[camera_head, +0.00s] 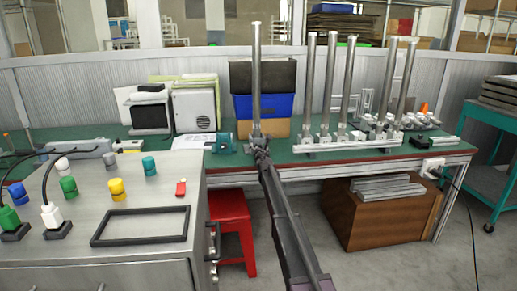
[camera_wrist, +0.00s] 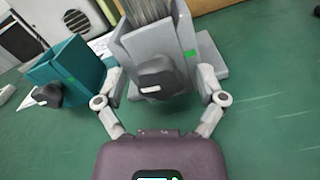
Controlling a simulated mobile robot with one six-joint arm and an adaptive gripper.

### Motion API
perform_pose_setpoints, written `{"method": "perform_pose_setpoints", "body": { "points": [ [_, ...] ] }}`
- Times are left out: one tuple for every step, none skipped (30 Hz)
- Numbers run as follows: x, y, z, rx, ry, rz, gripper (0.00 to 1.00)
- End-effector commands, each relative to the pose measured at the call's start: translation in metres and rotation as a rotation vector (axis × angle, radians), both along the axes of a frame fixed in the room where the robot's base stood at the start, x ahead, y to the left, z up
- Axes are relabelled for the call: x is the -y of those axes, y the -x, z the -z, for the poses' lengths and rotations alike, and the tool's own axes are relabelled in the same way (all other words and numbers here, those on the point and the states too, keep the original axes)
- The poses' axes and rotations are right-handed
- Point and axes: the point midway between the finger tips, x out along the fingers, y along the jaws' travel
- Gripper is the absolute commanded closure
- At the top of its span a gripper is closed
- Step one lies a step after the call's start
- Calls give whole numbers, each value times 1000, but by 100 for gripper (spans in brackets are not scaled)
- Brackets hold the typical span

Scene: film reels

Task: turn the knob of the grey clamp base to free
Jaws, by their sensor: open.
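The grey clamp base (camera_wrist: 185,40) stands on the green bench top in the wrist view, with a metal post rising from it. Its black knob (camera_wrist: 158,80) faces me, and a small green mark shows on its right side. My gripper (camera_wrist: 160,84) is open, with one finger on each side of the knob and the front of the base. I cannot tell whether the fingers touch it. In the head view my gripper (camera_head: 261,143) is at the foot of the tall post (camera_head: 256,75) and hides most of the base.
A teal clamp base (camera_wrist: 70,72) with a black knob stands close on the left; it also shows in the head view (camera_head: 221,144). A rack of several posts (camera_head: 350,144) stands to the right. A blue bin (camera_head: 277,105) is behind. Bare bench lies right of the base.

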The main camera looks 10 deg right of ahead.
Motion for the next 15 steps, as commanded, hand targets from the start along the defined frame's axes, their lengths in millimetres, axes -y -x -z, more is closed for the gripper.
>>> {"method": "perform_pose_setpoints", "body": {
  "points": [
    [0,0,0,0,0,0,11],
    [0,0,0,0,0,0,11],
    [0,0,0,0,0,0,11],
    [0,0,0,0,0,0,11],
    [0,0,0,0,0,0,11],
    [0,0,0,0,0,0,17],
    [0,0,0,0,0,0,26],
    [0,0,0,0,0,0,35],
    [0,0,0,0,0,0,46],
    [0,0,0,0,0,0,55],
    [0,0,0,0,0,0,64],
    [0,0,0,0,0,0,76],
    [0,0,0,0,0,0,85],
    [0,0,0,0,0,0,94],
    [0,0,0,0,0,0,94]
  ]
}}
